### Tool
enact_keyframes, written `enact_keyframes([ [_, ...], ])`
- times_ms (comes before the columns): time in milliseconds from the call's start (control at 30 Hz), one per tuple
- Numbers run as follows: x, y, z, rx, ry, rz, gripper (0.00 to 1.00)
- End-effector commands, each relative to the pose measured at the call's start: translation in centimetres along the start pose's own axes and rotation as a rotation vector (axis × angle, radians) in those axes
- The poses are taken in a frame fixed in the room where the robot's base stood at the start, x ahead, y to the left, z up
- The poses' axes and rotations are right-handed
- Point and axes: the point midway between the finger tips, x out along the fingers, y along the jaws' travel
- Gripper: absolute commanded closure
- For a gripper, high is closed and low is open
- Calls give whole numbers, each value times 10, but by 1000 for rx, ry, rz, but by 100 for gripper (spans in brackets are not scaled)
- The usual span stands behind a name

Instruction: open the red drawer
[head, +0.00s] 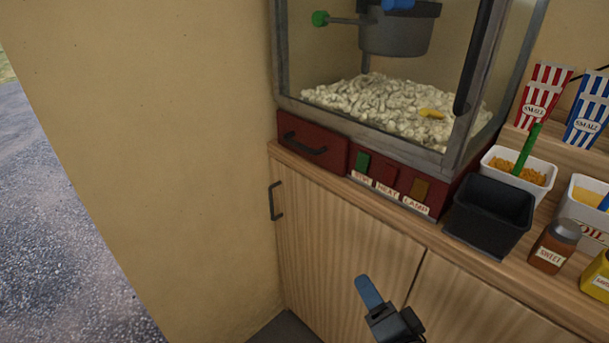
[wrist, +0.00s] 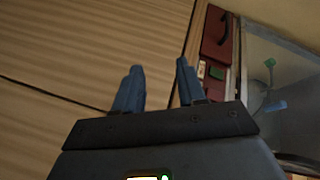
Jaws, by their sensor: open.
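My gripper (head: 369,293) is below and to the right of the drawer in the head view, in front of the wooden cupboard doors. In the wrist view my gripper (wrist: 158,85) shows two blue fingers apart with nothing between them.
Labelled switches (head: 390,178) sit right of the drawer. A black tub (head: 488,214), a seasoning jar (head: 555,247) and a white tub (head: 519,168) stand on the counter's right. The cupboard door (head: 340,250) has its own dark handle (head: 275,201). A wall rises at left.

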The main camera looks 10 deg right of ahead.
Motion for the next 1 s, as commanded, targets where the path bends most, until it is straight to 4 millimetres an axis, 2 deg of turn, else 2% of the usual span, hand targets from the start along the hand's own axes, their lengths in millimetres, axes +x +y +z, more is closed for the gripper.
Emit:
enact_keyframes([
  [33,25,-14,-4,52,-2,-18,60],
  [200,96,-56,-15,246,-29,-49,60],
  [300,135,-88,-23,357,-49,-68,60],
  [433,177,-129,-34,489,-77,-83,60],
  [533,199,-156,-41,565,-94,-92,60],
  [633,212,-173,-46,614,-107,-96,60],
  [867,228,-184,-47,645,-115,-96,60],
  [1000,247,-187,-46,643,-115,-96,60],
])
